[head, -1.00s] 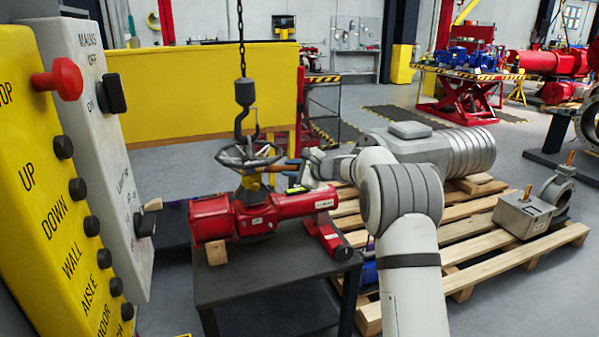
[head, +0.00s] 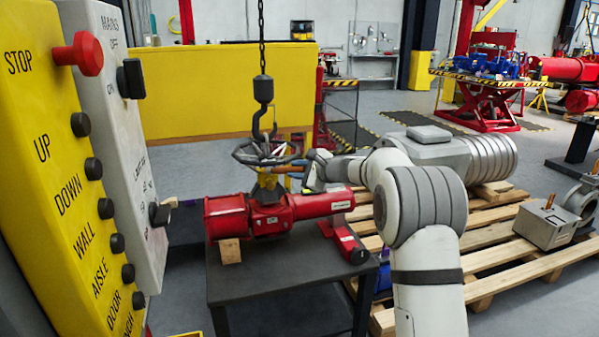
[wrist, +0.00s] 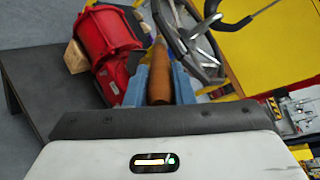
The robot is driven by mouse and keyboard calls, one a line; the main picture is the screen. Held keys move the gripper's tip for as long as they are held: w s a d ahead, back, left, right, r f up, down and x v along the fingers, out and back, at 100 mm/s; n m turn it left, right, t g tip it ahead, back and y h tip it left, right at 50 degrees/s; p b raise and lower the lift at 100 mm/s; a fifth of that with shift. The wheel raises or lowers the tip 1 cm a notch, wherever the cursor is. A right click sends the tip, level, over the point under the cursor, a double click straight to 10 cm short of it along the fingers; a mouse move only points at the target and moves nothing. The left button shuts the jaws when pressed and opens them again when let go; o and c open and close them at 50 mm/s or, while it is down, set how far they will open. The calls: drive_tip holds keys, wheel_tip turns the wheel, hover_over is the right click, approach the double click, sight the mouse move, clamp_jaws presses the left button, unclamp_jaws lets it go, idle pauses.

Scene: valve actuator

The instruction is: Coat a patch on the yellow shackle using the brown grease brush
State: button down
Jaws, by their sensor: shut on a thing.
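My gripper (head: 312,172) is shut on the brown grease brush (wrist: 159,78). In the wrist view the brown handle lies between the two blue fingers and points away from me. In the head view the brush (head: 290,168) reaches left from my gripper, under the rim of the grey handwheel (head: 247,155). A small yellow piece (head: 268,181), seemingly the yellow shackle, shows just below the handwheel, above the red actuator (head: 230,216). The brush's far end is close to it in the picture; bristles and any contact cannot be made out. I cannot pick out the shackle in the wrist view.
A black hook (head: 263,122) hangs on a chain directly above the handwheel. The actuator rests on a dark table (head: 290,278). A yellow button pendant (head: 40,150) fills the left side. A wooden pallet (head: 510,265) with metal parts stands at the right.

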drive_tip(key=shift+s+d+b, duration=0.25)
drive_tip(key=shift+s+b, duration=0.25)
drive_tip(key=shift+s, duration=0.3)
drive_tip(key=shift+s+d+b, duration=0.2)
drive_tip(key=shift+s+b, duration=0.35)
drive_tip(key=shift+s, duration=0.3)
drive_tip(key=shift+s+d+b, duration=0.25)
drive_tip(key=shift+s+b, duration=0.25)
drive_tip(key=shift+s, duration=0.3)
drive_tip(key=s+b, duration=0.1)
drive_tip(key=s+d+b, duration=0.1)
drive_tip(key=s, duration=0.1)
drive_tip(key=shift+w+a+f, duration=0.1)
